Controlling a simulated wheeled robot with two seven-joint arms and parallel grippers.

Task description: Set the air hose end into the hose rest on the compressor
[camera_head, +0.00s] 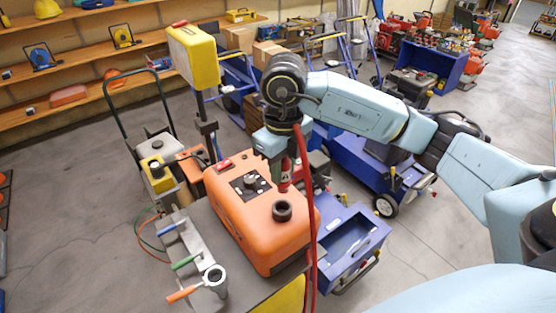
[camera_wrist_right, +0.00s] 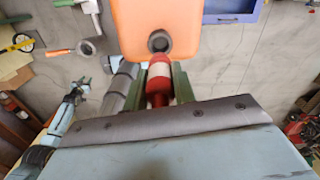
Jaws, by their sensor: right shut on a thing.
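The compressor (camera_head: 240,205) is an orange box on a grey stand. The hose rest (camera_head: 282,211) is a dark round cup on its top near the right front. It also shows in the right wrist view as a dark ring (camera_wrist_right: 159,41). My right gripper (camera_head: 284,162) is shut on the red and white air hose end (camera_wrist_right: 158,80). The hose end (camera_head: 284,184) points down and appears above and slightly behind the cup, apart from it. The red hose hangs past the compressor's right side. What seems to be my left arm shows small at the wrist view's left; its jaws are unclear.
A rack with coloured handles (camera_head: 190,255) stands left of the compressor. A yellow box on a post (camera_head: 194,55) rises behind it. A blue open-topped cart (camera_head: 350,240) stands close on the right. Shelves line the back left wall.

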